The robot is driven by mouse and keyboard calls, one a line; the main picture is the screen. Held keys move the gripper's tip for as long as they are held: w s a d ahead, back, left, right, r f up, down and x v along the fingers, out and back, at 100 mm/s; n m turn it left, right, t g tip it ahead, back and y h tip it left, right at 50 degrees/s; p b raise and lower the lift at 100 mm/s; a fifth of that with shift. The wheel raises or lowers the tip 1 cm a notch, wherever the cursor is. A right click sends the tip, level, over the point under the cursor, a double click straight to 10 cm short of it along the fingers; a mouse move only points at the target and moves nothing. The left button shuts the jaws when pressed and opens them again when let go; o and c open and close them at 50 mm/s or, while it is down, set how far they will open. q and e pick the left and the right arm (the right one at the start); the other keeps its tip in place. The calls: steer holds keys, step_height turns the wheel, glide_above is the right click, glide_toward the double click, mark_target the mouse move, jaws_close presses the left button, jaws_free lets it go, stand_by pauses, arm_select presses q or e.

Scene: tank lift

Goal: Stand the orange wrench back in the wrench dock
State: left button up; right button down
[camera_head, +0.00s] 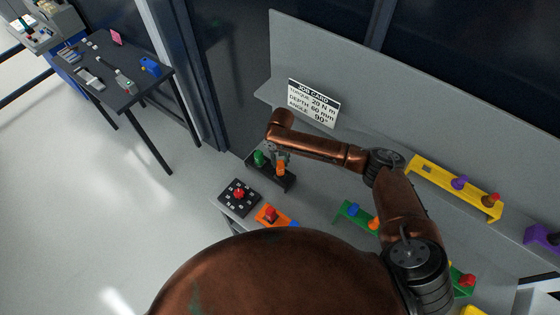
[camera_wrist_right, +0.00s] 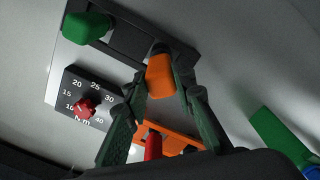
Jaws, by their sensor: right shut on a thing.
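The orange wrench (camera_head: 281,168) shows as an orange handle under my right gripper (camera_head: 280,155). In the right wrist view the fingers are closed on either side of the orange handle (camera_wrist_right: 160,76). A black dock (camera_head: 285,185) lies on the bench below it, with a green handle (camera_head: 259,157) standing at its left end. In the wrist view the orange handle overlaps the right part of the black dock (camera_wrist_right: 122,45). The wrench's lower end is hidden, so I cannot tell whether it sits in the dock. My left gripper is not in view.
A black dial box with a red knob (camera_head: 239,194) and an orange holder (camera_head: 284,222) stand close by. A green holder (camera_head: 343,211) and a yellow rack (camera_head: 433,177) lie to the right. A job card (camera_head: 313,104) is on the back panel. A dark side table (camera_head: 120,95) stands far left.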

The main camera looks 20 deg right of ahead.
steer(key=c, duration=1.5)
jaws_free()
steer(key=shift+f, duration=0.1)
steer(key=shift+c, duration=0.2)
step_height(320, 180, up, 7)
steer(key=p, duration=0.6)
steer(key=shift+p, duration=0.3)
steer(key=shift+r, duration=1)
steer(key=shift+a, duration=0.1)
